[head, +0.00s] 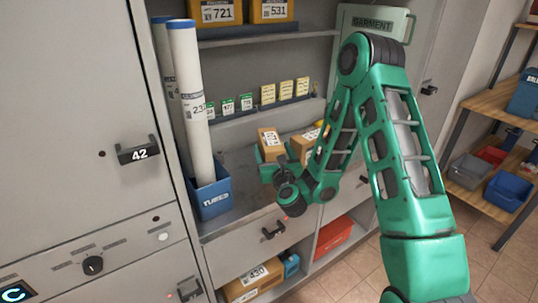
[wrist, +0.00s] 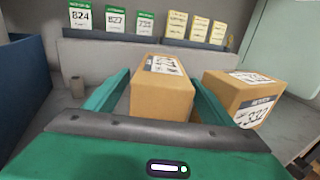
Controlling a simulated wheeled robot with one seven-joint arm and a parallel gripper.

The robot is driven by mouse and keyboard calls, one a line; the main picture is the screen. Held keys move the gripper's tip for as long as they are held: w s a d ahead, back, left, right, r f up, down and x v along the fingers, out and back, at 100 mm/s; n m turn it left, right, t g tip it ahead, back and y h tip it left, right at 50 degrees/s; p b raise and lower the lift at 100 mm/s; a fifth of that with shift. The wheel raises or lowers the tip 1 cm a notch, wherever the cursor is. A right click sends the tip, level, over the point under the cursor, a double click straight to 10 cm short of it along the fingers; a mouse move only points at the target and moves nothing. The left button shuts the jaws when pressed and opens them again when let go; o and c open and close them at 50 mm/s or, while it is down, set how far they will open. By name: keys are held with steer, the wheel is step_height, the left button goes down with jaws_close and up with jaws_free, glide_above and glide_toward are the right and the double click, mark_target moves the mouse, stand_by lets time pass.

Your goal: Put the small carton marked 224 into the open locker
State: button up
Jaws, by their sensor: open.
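A small brown carton (wrist: 162,98) stands on the grey counter between my gripper's two green fingers (wrist: 160,86), with a finger on each side. My gripper is open; whether the fingers touch the carton I cannot tell. In the head view this carton (head: 269,141) shows just beyond my gripper (head: 274,156). Its label is too small and slanted to read. A second brown carton (wrist: 240,97) sits just right of the right finger; its front number looks like 332. No locker that is clearly the open one can be made out.
A blue bin (head: 211,199) with tall white tubes (head: 190,90) stands left of my gripper. A rail of green and yellow cards (head: 265,103) runs behind. Door 42 (head: 60,110) is shut. Below the counter are a drawer (head: 255,245), a 430 box (head: 254,282) and a red bin (head: 334,235).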

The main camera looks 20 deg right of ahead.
mark_target(270, 141)
steer(key=shift+w+d+r, duration=0.1)
steer(key=shift+w+r, duration=0.15)
steer(key=shift+w, duration=0.9)
steer(key=shift+w+d+r, duration=0.1)
steer(key=shift+w+r, duration=0.1)
steer(key=shift+w, duration=0.9)
steer(key=c, duration=1.5)
steer(key=shift+c, duration=0.2)
